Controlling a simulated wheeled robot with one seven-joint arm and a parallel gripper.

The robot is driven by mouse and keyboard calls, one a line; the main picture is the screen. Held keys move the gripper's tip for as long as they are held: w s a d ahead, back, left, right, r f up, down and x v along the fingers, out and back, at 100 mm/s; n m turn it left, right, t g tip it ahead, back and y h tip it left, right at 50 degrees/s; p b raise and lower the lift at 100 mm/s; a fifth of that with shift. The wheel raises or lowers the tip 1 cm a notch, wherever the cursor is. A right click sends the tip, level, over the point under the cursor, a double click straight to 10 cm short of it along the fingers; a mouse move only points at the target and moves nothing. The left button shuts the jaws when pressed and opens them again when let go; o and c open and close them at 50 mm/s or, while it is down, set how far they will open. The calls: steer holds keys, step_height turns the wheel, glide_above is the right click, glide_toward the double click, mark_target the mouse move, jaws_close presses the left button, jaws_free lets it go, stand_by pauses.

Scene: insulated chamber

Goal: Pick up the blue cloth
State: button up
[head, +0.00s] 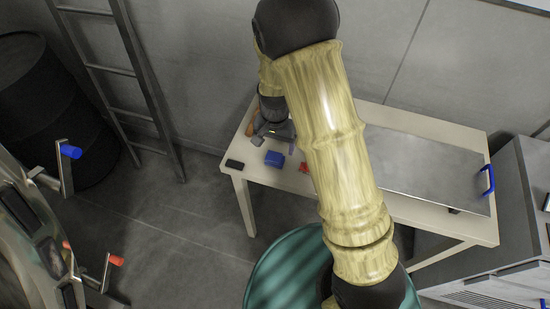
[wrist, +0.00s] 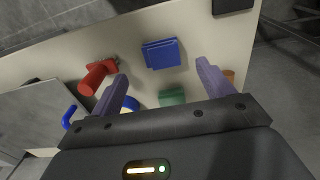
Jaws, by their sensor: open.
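The blue cloth (head: 274,158) is a small folded square lying flat on the cream table, near its left end and front edge in the head view. In the wrist view the cloth (wrist: 161,53) lies beyond my fingertips, roughly centred between them. My gripper (head: 274,134) is above the table, just behind the cloth in the head view. In the wrist view its two purple-grey fingers (wrist: 161,74) are spread wide with nothing held between them. The cloth is fully visible there and looks apart from both fingers.
A black flat object (head: 234,163) is left of the cloth. A metal panel with a blue handle (head: 488,179) covers the table's right part.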

mark_target(274, 158)
steer(key=shift+f, duration=1.3)
steer(key=shift+f, duration=0.1)
steer(key=shift+w+f+p, duration=0.2)
steer(key=shift+f+p, duration=0.75)
steer(key=shift+f, duration=1.6)
steer(key=shift+c, duration=0.4)
steer(key=c, duration=0.7)
steer(key=shift+c, duration=1.4)
steer(key=shift+s+a, duration=0.1)
